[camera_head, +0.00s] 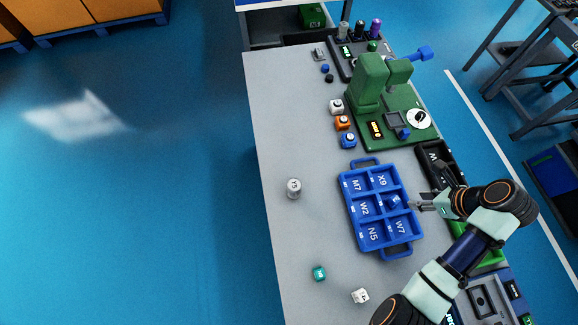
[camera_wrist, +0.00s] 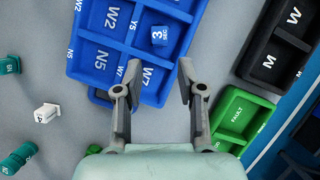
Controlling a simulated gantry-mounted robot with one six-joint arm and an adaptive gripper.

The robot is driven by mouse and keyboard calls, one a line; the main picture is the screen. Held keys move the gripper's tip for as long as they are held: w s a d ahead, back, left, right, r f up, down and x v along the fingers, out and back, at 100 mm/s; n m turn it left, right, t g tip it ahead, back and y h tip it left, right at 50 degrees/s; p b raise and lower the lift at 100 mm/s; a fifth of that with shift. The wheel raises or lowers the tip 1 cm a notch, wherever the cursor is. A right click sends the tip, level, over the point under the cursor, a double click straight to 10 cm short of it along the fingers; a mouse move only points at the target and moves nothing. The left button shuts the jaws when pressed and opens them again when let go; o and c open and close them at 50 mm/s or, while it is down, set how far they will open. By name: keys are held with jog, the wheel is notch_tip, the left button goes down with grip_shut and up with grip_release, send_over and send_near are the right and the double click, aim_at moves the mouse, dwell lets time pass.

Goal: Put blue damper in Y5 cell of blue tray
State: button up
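The blue tray (camera_head: 349,213) lies on the grey table, with cells marked M7, X9, W2, N5 and W7. It also shows in the wrist view (camera_wrist: 86,66). A small blue damper (camera_head: 393,202) sits in the tray's middle right cell, between X9 and W7, and covers that cell's floor mark. In the wrist view the damper (camera_wrist: 159,37) shows "3 SEC" on one face and looks slightly turned. A small rim mark nearby seems to read Y5. My gripper (camera_head: 415,204) is at the tray's right side. In the wrist view my gripper (camera_wrist: 155,78) is open and empty, its fingertips apart from the damper.
A grey cylinder (camera_head: 294,188), a teal piece (camera_head: 319,273) and a white piece (camera_head: 360,296) stand on the table. A green machine (camera_head: 371,82) is behind the tray, with white, orange and blue (camera_head: 348,140) pieces beside it. Black (camera_wrist: 275,50) and green (camera_wrist: 237,117) bins lie right.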

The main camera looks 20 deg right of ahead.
jog(key=w+a+r+n+t+h, duration=0.2)
jog(key=w+a+r+n, duration=0.2)
jog(key=w+a+n, duration=0.9)
jog(key=w+a+r+n+t, duration=0.1)
jog(key=a+r+n+t, duration=0.15)
jog(key=a+n, duration=0.4)
jog(key=w+a+r+n+t, duration=0.15)
jog(key=a+r+n, duration=0.25)
jog(key=a, duration=0.6)
jog(key=s+a+r+n+t, duration=0.1)
jog(key=a+r+n, duration=0.3)
jog(key=a, duration=0.2)
jog(key=s+a+r+n+t+y, duration=0.1)
jog(key=s+a+r+n, duration=0.1)
jog(key=a+n, duration=0.3)
jog(key=shift+a+r+t, duration=0.3)
jog(key=shift+a+r, duration=0.5)
jog(key=shift+r, duration=0.05)
jog(key=shift+s+n, duration=0.1)
jog(key=shift+n, duration=0.25)
